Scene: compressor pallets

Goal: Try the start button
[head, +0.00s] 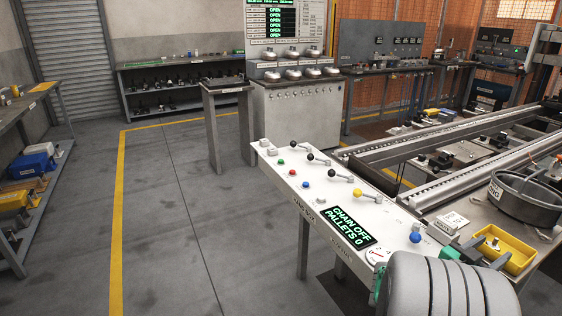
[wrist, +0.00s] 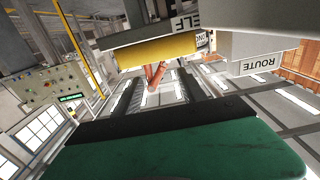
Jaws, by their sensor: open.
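The white control panel (head: 268,150) runs across the middle of the head view on grey legs. A green button (head: 279,162), a red button (head: 292,172), a blue button (head: 305,184) and a grey button (head: 320,200) line its left side. Their labels are too small to read, so I cannot tell which is marked start. The display (head: 349,227) reads CHAIN OFF, PALLETS 0. My gripper (head: 413,264) is open at the panel's near end, mostly hidden behind my arm and well apart from the buttons. A green, black-edged part of it fills the wrist view's bottom.
Black-knobbed levers, a yellow-knobbed lever (head: 357,193) and a blue knob (head: 415,237) stand up from the panel. A gauge (head: 376,254) lies at its near end. A yellow tray (head: 504,249) and a round dark pan (head: 526,196) are right. The floor left of the panel is clear.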

